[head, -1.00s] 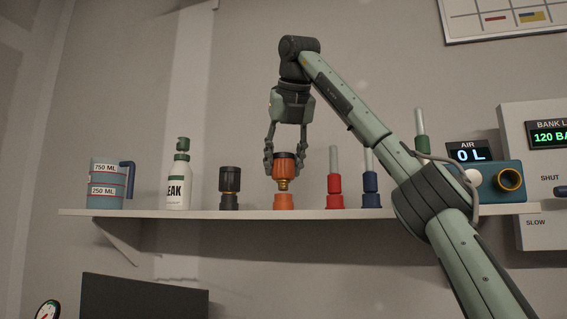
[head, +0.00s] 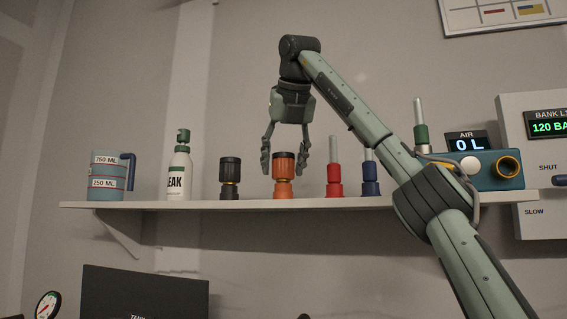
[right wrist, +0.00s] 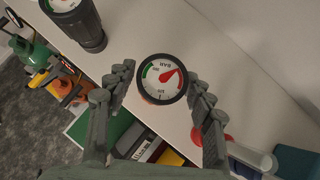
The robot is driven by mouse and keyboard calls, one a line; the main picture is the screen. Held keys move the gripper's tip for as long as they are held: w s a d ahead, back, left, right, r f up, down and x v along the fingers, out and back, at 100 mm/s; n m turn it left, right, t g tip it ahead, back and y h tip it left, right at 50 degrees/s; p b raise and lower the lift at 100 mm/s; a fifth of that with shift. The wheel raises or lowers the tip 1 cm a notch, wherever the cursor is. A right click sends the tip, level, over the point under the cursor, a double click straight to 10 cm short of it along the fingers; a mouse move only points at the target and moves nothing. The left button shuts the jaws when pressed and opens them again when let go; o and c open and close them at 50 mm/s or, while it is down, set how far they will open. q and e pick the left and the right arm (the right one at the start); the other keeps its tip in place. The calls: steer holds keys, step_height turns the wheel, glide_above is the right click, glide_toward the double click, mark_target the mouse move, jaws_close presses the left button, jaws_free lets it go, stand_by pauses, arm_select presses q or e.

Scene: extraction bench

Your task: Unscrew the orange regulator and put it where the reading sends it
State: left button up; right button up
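The orange regulator (head: 284,165) sits upright on an orange base (head: 284,189) on the shelf. In the right wrist view its round gauge (right wrist: 162,78) faces up, with a red needle and a green band. My right gripper (head: 285,170) hangs over it, fingers spread on either side with gaps; it is open. Its fingers also flank the gauge in the right wrist view (right wrist: 160,98). A black regulator (head: 230,170) stands on a dark base to the left. The AIR display (head: 469,145) reads 0 L. My left gripper is out of view.
A measuring jug (head: 107,176) and a LEAK bottle (head: 179,175) stand at the left of the shelf (head: 150,206). A red fitting (head: 334,181) and a blue fitting (head: 370,180) stand close on the right. A blue block (head: 490,182) with a brass ring lies farther right.

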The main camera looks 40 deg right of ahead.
steer(key=shift+o, duration=0.9)
steer(key=v, duration=1.2)
